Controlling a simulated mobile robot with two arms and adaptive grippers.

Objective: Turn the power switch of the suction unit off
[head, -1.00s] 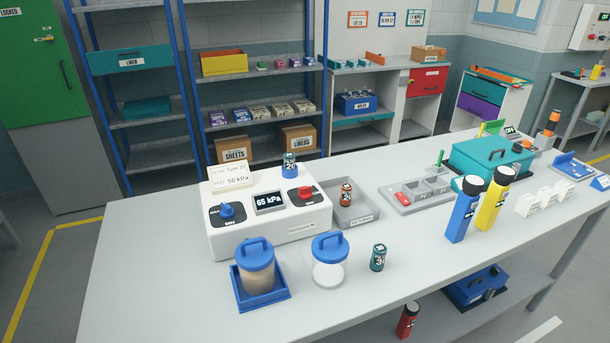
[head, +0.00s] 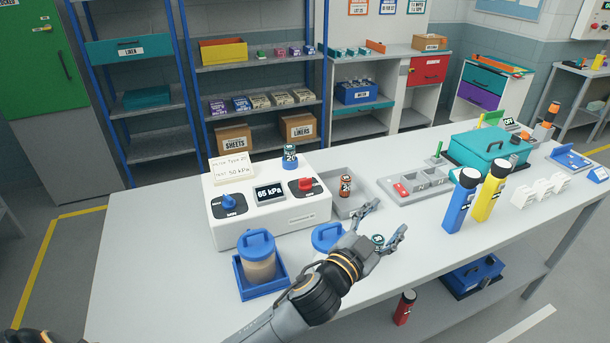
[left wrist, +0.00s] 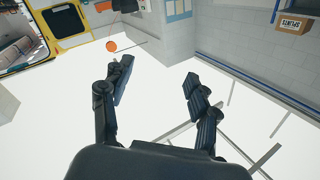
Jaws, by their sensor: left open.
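The suction unit (head: 262,228) is a white box on the bench, left of centre in the head view. Its top has a blue knob (head: 228,203), a display reading 65 kPa (head: 270,193) and a red knob (head: 305,184), each knob on a dark plate. The small knob labels are not readable, so I cannot tell for certain which is the power switch. My left gripper (head: 387,217) is open and empty, right of the unit and apart from it, over the bench. The left wrist view shows its fingers (left wrist: 158,85) spread with nothing between them. My right gripper is not seen.
A blue-lidded canister in a blue tray (head: 262,287) stands before the unit. Another blue-lidded canister (head: 326,236) is partly hidden by my left arm. Blue (head: 460,203) and yellow (head: 489,193) bottles stand to the right.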

